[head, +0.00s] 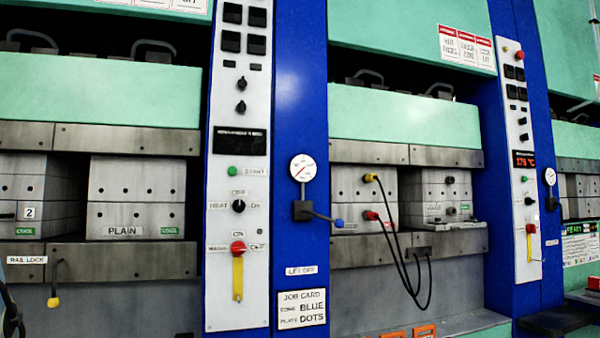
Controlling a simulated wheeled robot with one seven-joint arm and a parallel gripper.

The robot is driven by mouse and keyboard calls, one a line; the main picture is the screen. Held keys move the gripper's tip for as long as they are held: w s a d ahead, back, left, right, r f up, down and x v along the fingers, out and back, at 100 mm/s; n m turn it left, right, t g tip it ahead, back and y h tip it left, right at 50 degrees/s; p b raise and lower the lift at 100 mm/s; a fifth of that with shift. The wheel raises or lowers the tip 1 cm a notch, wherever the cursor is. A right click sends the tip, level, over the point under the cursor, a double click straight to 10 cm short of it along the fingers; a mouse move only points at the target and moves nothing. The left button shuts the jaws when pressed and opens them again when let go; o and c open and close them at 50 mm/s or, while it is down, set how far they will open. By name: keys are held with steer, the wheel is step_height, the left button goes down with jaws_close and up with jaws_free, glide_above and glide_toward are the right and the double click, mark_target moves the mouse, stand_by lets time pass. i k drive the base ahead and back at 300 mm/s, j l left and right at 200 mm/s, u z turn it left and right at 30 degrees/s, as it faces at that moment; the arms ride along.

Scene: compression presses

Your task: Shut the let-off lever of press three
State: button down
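A let-off lever (322,217) with a blue ball end sticks out to the right and slightly down from a dark valve block (302,210) on a blue press column. A round gauge (303,168) sits above the block, and a "LET OFF" label (301,270) is below. A second, smaller gauge (550,177) and valve block (551,204) are on the blue column farther right; its lever cannot be made out clearly. No press number three is readable.
A control panel (238,150) with a red knob and yellow handle stands left of the lever. Black cables (405,265) hang from the middle press's mould to its right. A job card (301,309) is below. A yellow-tipped rail lock lever (54,285) is at lower left.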

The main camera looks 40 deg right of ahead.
mark_target(339, 222)
steer(key=z, duration=1.25)
